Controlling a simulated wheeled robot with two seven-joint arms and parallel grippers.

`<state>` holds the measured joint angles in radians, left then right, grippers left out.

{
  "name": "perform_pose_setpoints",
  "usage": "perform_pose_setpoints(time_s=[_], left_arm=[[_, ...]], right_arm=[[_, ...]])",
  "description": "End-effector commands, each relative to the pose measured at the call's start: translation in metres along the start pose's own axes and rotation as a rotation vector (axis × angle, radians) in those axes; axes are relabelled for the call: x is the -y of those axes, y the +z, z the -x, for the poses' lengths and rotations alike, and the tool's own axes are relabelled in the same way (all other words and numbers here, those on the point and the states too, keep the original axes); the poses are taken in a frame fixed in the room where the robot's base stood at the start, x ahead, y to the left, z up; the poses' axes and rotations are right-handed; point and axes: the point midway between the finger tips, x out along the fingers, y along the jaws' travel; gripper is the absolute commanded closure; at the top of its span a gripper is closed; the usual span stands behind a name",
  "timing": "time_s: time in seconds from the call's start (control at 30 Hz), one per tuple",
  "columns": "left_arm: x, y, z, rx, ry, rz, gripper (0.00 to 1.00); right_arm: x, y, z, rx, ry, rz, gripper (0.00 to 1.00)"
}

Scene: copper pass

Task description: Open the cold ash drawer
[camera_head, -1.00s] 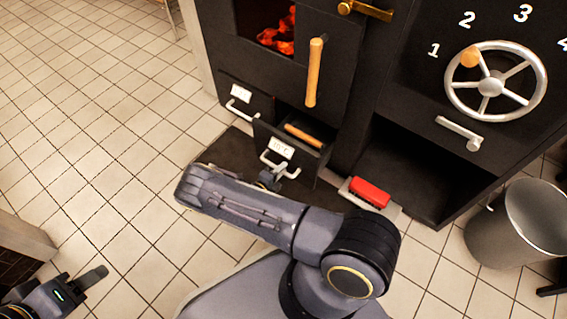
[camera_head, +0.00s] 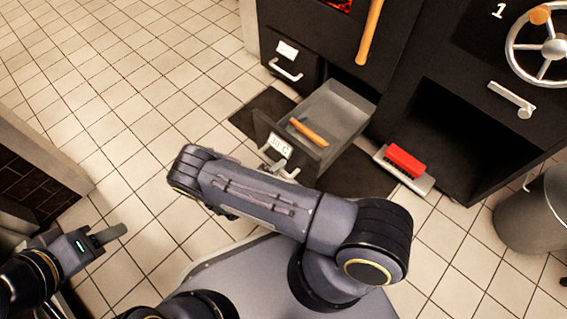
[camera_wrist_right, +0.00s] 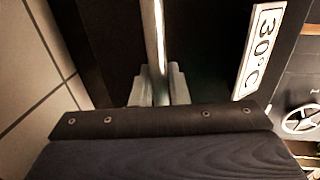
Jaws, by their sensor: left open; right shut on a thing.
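The drawer (camera_head: 344,109) with the "30°C" label (camera_head: 280,146) is pulled well out of the black stove in the head view. A wooden-handled tool (camera_head: 309,132) lies inside it. My right gripper (camera_head: 273,163) is at the drawer's front, shut on its metal handle; the right wrist view shows the handle bar (camera_wrist_right: 159,40) between the fingers (camera_wrist_right: 158,88). The label shows there too, reading 30°C. My right forearm hides part of the handle. A second drawer (camera_head: 289,59), left of it, is closed, with its own label and handle. My left gripper (camera_head: 108,236) is open and empty at lower left.
A red brush (camera_head: 405,161) on a pale dustpan lies on the floor right of the drawer. A metal bin (camera_head: 535,215) stands at far right. A dark mat lies under the drawer. Tiled floor at left is clear; a brick-sided block (camera_head: 40,165) stands at the left edge.

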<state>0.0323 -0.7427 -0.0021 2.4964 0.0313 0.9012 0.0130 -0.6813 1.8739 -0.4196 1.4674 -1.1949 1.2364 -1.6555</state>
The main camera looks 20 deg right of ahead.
Motion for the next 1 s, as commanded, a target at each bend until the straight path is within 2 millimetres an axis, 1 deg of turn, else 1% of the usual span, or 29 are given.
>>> perform_pose_setpoints(time_s=[0.13, 0.5, 0.53, 0.63, 0.9, 1.0], left_arm=[[0.0005, 0.0005, -0.001, 0.0, 0.0, 0.0, 0.52], [0.0004, 0.0005, -0.0009, 0.0, 0.0, 0.0, 0.52], [0.0004, 0.0005, -0.0009, 0.0, 0.0, 0.0, 0.52], [0.0004, 0.0005, -0.0009, 0.0, 0.0, 0.0, 0.52], [0.0003, 0.0003, -0.0006, 0.0, 0.0, 0.0, 0.52], [-0.0009, -0.001, 0.0019, 0.0, 0.0, 0.0, 0.52]], right_arm=[[-0.0016, 0.0009, 0.0043, 0.002, 0.003, -0.001, 1.0], [-0.0016, 0.0011, 0.0048, 0.002, 0.003, -0.002, 1.0], [-0.0015, 0.0011, 0.0048, 0.002, 0.003, -0.002, 0.82], [-0.0014, 0.0009, 0.0047, 0.002, 0.002, -0.001, 0.69], [-0.0009, 0.0006, 0.0051, 0.001, 0.001, -0.001, 0.68], [0.0, 0.001, 0.0118, 0.002, 0.002, -0.001, 0.68]])
